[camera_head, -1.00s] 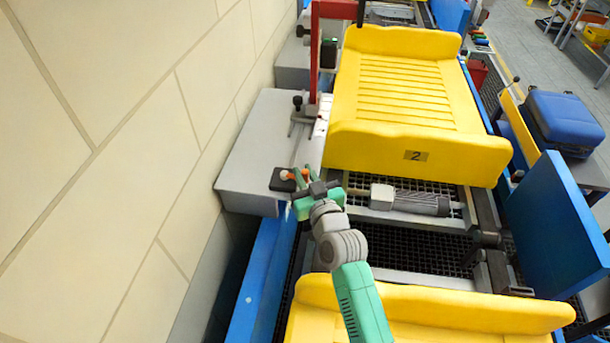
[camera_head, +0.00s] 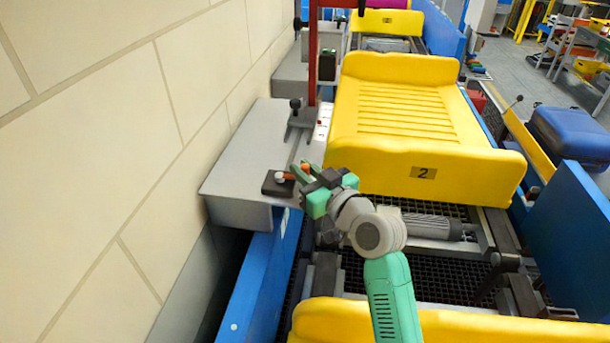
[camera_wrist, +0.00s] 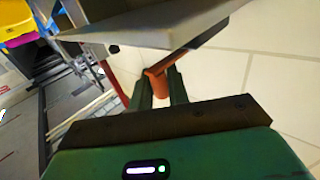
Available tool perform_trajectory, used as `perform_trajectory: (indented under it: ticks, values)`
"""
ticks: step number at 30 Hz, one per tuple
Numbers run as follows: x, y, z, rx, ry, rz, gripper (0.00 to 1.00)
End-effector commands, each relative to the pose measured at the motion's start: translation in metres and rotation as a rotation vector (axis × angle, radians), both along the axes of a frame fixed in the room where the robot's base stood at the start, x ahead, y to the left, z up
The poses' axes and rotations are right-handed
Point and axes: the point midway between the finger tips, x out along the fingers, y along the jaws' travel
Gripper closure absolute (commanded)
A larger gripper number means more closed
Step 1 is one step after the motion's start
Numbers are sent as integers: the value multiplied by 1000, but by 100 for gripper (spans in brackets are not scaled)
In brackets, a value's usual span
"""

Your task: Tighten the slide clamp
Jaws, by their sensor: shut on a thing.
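A dark block (camera_head: 271,186) with a pale round bolt end and an orange handle (camera_head: 291,175) sits at the near end of the grey side ledge; I take it as the slide clamp. My gripper (camera_head: 304,171) is at its right side, with green fingers around the orange handle. In the wrist view my gripper (camera_wrist: 160,86) is shut on the orange handle (camera_wrist: 158,80), which lies between the two fingers. The clamp's jaw contact is hidden.
Another dark slider with a knob (camera_head: 295,108) stands farther along the grey ledge (camera_head: 240,160), near a red post (camera_head: 313,75). The yellow tray marked 2 (camera_head: 423,172) is right of my gripper. A tiled wall (camera_head: 110,130) borders the left.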

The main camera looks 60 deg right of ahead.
Motion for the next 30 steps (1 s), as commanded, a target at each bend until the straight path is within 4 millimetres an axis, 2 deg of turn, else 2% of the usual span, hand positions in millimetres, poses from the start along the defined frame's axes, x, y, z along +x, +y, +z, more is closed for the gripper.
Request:
perform_trajectory:
  ticks: [2, 3, 6, 14, 17, 24, 30]
  values:
    - [0, 0, -1, 2, 1, -1, 100]
    - [0, 0, -1, 2, 1, -1, 79]
    - [0, 0, -1, 2, 1, -1, 64]
    - [-2, 1, 0, 1, 0, -2, 64]
    - [-14, 7, -1, 1, 0, -2, 64]
    - [-55, 30, -1, 1, 0, -3, 64]
    - [-69, 37, -1, 1, 0, -2, 64]
